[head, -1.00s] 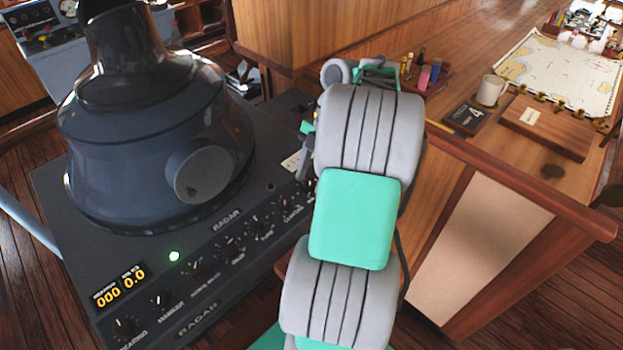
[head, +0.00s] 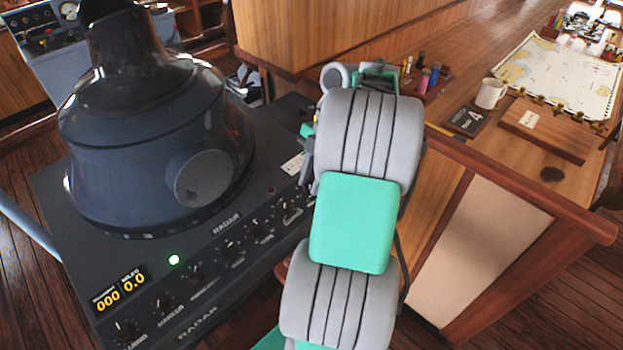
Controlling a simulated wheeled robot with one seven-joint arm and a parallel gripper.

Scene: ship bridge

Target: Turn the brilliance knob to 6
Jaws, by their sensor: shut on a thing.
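The radar console (head: 75,230) stands at the left, with a slanted row of dark knobs with white pointers along its front. The knob labels are too small and blurred to read surely. My gripper (head: 305,172) is at the far right end of this row, mostly hidden behind my own grey and green arm. Only a dark part of it shows at the arm's left edge, pointing down to the panel. It is shut on the knob there, which fits the brilliance knob. That knob, its pointer and its scale are hidden, so its setting cannot be read.
A dark radar hood (head: 140,140) rises from the console close left of my arm. A green lamp (head: 174,259) and an orange display (head: 118,288) are lit. At the right, a wooden chart table (head: 480,160) holds a mug (head: 490,93), a calendar block and a chart (head: 560,75).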

